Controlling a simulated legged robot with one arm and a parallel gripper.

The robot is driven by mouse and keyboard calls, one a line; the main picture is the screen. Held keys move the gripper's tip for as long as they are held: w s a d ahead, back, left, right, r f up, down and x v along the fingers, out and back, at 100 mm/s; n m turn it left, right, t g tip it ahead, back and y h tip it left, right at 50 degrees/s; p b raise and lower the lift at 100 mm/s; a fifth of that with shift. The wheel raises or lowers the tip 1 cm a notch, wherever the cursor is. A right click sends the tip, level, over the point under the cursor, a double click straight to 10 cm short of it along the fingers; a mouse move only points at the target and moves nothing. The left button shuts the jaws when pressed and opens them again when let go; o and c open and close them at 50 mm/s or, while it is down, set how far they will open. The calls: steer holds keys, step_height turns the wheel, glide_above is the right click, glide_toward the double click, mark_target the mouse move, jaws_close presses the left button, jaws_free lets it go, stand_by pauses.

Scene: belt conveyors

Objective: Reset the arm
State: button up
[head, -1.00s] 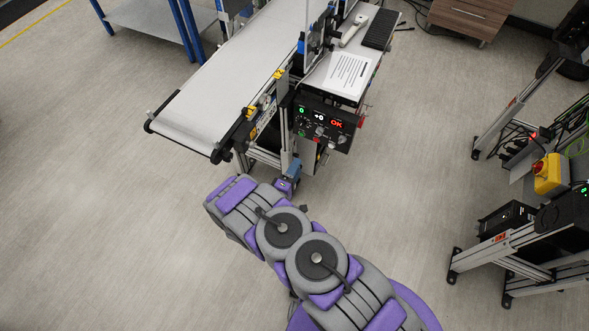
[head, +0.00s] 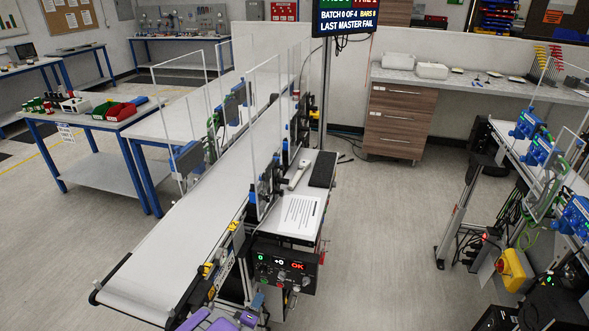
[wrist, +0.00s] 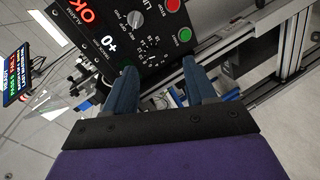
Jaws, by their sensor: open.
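My gripper (wrist: 162,85) shows in the wrist view with its two blue-grey fingers apart and nothing between them. The fingers point toward the black control panel (wrist: 125,35), which has a red OK display, knobs, and red and green buttons. In the head view, only a small purple and blue end part of my arm shows at the bottom edge. It is below the control panel (head: 283,267) at the front end of the conveyor. I cannot tell from these views whether the fingers touch the panel.
A white belt conveyor (head: 160,260) runs from front left to back. Beside it, a shelf holds a paper sheet (head: 299,215) and a keyboard (head: 322,169). A blue-legged table (head: 90,170) stands left. Another frame with a yellow switch box (head: 513,269) stands right.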

step_height(320, 180, up, 17)
steer(key=w+d+m+g+y, duration=0.1)
steer(key=m+g+y, duration=0.4)
steer(key=g, duration=0.1)
steer(key=s+d+r+m+g, duration=0.1)
steer(key=s+d+r+g, duration=0.1)
steer(key=s+d+r, duration=0.3)
steer(key=s+d+r+m+g, duration=0.2)
steer(key=s+d+r, duration=0.2)
steer(key=s+d, duration=0.3)
steer(key=s+d+r+m+g+h, duration=0.1)
steer(key=s+d+r, duration=0.4)
steer(key=s, duration=1.1)
steer(key=s+d+r+m+g, duration=0.3)
steer(key=s+d+r+g, duration=0.2)
steer(key=s+d, duration=0.4)
steer(key=s, duration=0.3)
steer(key=shift+s+d+r+h, duration=0.2)
steer(key=shift+s+h, duration=0.1)
steer(key=shift+h, duration=0.1)
